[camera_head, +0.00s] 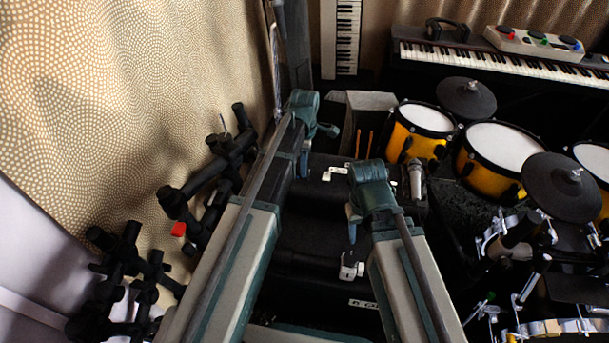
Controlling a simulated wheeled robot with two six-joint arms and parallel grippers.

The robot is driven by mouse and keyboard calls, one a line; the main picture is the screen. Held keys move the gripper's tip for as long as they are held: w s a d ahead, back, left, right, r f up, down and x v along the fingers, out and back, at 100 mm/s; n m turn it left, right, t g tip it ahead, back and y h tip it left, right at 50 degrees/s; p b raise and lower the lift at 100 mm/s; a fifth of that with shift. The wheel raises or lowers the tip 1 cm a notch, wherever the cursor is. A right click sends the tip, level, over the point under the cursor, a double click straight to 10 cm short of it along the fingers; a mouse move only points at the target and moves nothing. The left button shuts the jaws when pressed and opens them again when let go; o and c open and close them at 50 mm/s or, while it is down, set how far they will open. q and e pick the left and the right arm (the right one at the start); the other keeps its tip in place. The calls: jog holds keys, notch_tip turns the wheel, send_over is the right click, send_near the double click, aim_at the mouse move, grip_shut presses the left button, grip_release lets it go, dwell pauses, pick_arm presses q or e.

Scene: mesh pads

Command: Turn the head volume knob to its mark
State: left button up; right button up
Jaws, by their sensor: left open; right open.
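The head volume knob cannot be made out; it is too small or hidden behind my arms. Black gear cases (310,232) with white fittings stand between and beneath my arms. My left gripper (326,131) is at the far end of the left arm, above the back of the dark gear, open and with nothing seen in it. My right gripper (352,230) is lower and nearer, over the black cases, open and with nothing seen in it. Yellow drums with white mesh pads (497,145) stand to the right, apart from both grippers.
Black cymbal pads (562,187) and metal drum hardware crowd the right side. A microphone (416,180) stands right of my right arm. Black stands (125,275) lean at the left by a patterned wall (120,100). A keyboard (500,62) lies at the back right.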

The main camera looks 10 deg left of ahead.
pick_arm(q)
notch_tip(320, 180, down, 2)
jog(key=shift+f+b, duration=0.25)
jog(key=shift+b, duration=0.45)
jog(key=shift+r, duration=0.1)
grip_shut()
